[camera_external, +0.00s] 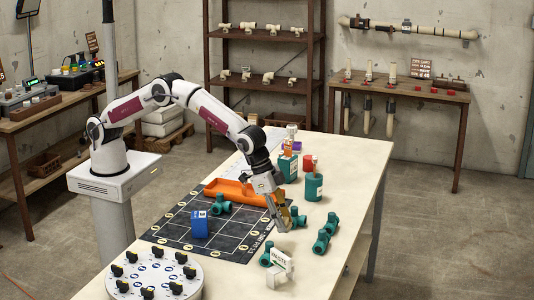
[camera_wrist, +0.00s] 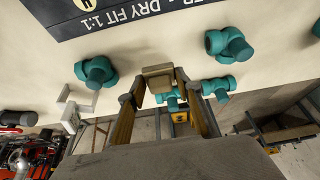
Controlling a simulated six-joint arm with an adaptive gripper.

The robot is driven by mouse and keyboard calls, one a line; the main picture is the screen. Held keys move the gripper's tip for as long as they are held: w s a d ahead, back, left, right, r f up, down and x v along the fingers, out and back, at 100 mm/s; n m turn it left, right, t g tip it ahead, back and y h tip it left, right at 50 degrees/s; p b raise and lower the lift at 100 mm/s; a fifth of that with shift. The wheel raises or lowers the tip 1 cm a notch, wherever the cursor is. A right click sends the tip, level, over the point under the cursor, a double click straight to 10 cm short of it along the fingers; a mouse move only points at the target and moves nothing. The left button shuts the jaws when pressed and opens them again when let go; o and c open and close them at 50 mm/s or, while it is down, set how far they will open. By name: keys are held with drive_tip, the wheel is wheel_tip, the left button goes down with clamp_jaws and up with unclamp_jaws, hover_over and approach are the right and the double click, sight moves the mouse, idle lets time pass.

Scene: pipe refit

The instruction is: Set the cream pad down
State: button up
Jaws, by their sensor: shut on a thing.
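The cream pad (camera_wrist: 158,76) is a small tan block between my fingertips in the wrist view. My gripper (camera_wrist: 160,88) is shut on it, one finger on each side. In the external view my gripper (camera_external: 279,218) points down over the table, right of the dark mat. The pad is too small and covered to make out there. I cannot tell whether it touches the table.
The dark gridded mat (camera_external: 170,236) bears a blue box (camera_external: 199,224) and a teal fitting (camera_external: 220,206). Teal fittings (camera_external: 321,242) lie near my gripper.

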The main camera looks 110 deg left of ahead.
sight(283, 243)
drive_tip(key=shift+f, duration=2.5)
drive_tip(key=shift+f, duration=0.1)
drive_tip(key=o, duration=0.9)
drive_tip(key=shift+v, duration=6.1)
